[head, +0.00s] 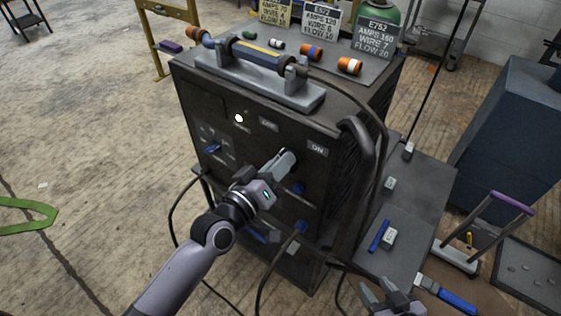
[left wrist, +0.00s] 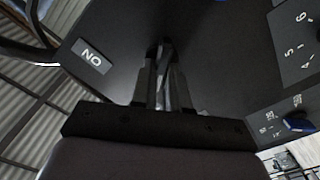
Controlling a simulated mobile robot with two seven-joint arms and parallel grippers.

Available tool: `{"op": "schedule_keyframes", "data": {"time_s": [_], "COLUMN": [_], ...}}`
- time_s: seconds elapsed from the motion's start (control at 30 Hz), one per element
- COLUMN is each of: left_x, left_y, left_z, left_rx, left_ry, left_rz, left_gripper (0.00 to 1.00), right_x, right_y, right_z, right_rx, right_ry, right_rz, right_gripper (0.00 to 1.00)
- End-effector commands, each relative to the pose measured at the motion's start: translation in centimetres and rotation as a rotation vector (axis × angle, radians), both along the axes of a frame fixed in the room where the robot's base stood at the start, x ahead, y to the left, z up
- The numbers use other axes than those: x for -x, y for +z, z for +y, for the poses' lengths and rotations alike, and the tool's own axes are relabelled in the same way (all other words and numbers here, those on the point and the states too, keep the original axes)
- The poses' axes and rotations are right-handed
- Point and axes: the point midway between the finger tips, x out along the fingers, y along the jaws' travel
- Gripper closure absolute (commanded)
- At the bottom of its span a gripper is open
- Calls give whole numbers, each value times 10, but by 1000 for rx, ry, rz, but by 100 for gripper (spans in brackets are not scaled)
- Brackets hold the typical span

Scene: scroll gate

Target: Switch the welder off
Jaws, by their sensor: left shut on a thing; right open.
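The welder (head: 190,108) is a dark box with a front panel that carries an OFF label (head: 268,124) and an ON label (head: 317,148). My left gripper (head: 286,158) is at the panel, below and between these two labels. In the left wrist view its fingers (left wrist: 162,85) are shut on a thin switch lever (left wrist: 161,55), with the ON label (left wrist: 91,57) close by. The fingers hide most of the lever, so its exact setting cannot be told. My right gripper (head: 392,300) is open and empty at the bottom edge, away from the panel.
A torch on a grey stand (head: 262,80), colored cups and setting cards (head: 377,38) sit on top of the welder. Blue knobs (head: 212,148) are on the panel. A thick black cable (head: 360,190) hangs at its right. A side shelf (head: 410,215) holds small parts.

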Motion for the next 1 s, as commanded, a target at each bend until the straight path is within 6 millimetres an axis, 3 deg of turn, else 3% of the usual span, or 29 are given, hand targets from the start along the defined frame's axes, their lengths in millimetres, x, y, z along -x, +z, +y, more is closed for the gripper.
{"op": "schedule_keyframes", "data": {"time_s": [0.53, 0.57, 0.6, 0.63, 1.0], "left_x": [0, 0, 0, 0, 3], "left_y": [0, 0, 0, 0, -1], "left_z": [0, 0, 0, 0, 3], "left_rx": [24, 24, 24, 23, 20], "left_ry": [1, 1, 1, 1, 1], "left_rz": [16, 16, 16, 16, 15], "left_gripper": [100, 79, 66, 60, 60], "right_x": [0, 0, 0, 0, 0], "right_y": [1, 1, 1, 1, 1], "right_z": [0, 0, 0, 0, 0], "right_rx": [1, 1, 1, 1, 1], "right_ry": [1, 1, 1, 1, 1], "right_rz": [-1, -1, -1, -1, -1], "right_gripper": [57, 57, 57, 57, 57]}}
